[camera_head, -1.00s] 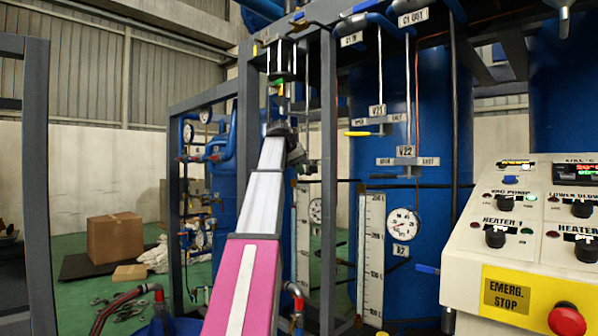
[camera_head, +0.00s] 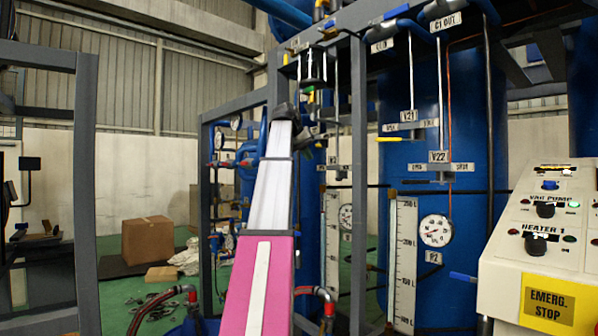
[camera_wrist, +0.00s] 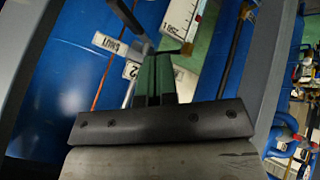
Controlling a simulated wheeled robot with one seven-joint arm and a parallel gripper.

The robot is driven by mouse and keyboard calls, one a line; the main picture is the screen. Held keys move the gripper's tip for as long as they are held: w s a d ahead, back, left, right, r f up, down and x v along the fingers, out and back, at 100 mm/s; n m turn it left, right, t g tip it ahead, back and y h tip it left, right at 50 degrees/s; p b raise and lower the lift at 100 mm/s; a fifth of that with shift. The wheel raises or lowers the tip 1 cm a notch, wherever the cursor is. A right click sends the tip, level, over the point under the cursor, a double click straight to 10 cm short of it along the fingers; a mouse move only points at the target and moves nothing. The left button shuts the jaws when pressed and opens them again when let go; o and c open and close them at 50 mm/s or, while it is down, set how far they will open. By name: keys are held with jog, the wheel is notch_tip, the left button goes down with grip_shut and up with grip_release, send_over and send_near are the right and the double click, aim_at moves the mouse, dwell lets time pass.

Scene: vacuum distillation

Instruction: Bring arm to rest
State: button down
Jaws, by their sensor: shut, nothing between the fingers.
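My arm reaches up through the middle of the head view, with a pink link, white links and a dark wrist joint near the grey frame post. In the wrist view, my gripper (camera_wrist: 154,75) has its dark green fingers together, with nothing between them. The fingers point toward the blue column and its valve labels. In the head view, the gripper is too small and cluttered by the frame parts to make out clearly.
The grey frame post (camera_head: 359,200) stands right of my arm. Behind are a blue column (camera_head: 465,120), a white scale (camera_head: 404,265), a gauge (camera_head: 435,230) and V22 valve (camera_head: 438,157). The control panel (camera_head: 545,235) is at right.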

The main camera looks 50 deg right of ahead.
jog(key=shift+a+r, duration=0.1)
jog(key=w+a+f+n+t, duration=0.1)
jog(key=w+a+f, duration=0.2)
jog(key=w+f, duration=0.35)
jog(key=w+a+f+n+y, duration=0.1)
jog(key=w+a+f, duration=0.3)
jog(key=f, duration=0.6)
jog(key=w+a+f+n+t, duration=0.1)
jog(key=w+a+f+n, duration=0.15)
jog(key=w+f, duration=0.4)
jog(key=w+a+f+n+y, duration=0.1)
jog(key=w+a+f, duration=0.2)
jog(key=a+f, duration=0.75)
jog(key=w+a+f+n+y, duration=0.15)
jog(key=a+f, duration=0.55)
jog(key=f, duration=0.7)
jog(key=s+a+f+n+y, duration=0.2)
jog(key=a+f, duration=1.6)
jog(key=a, duration=0.1)
jog(key=s+a+f+n+y, duration=0.1)
jog(key=s+a+f, duration=0.5)
jog(key=a, duration=0.3)
jog(key=s+a+f+n, duration=0.1)
jog(key=s+a+f, duration=0.5)
jog(key=a+f, duration=0.3)
jog(key=shift+s+f+g+y, duration=0.25)
jog(key=shift+f+g+y, duration=0.05)
jog(key=shift+y, duration=0.05)
jog(key=shift+d, duration=0.2)
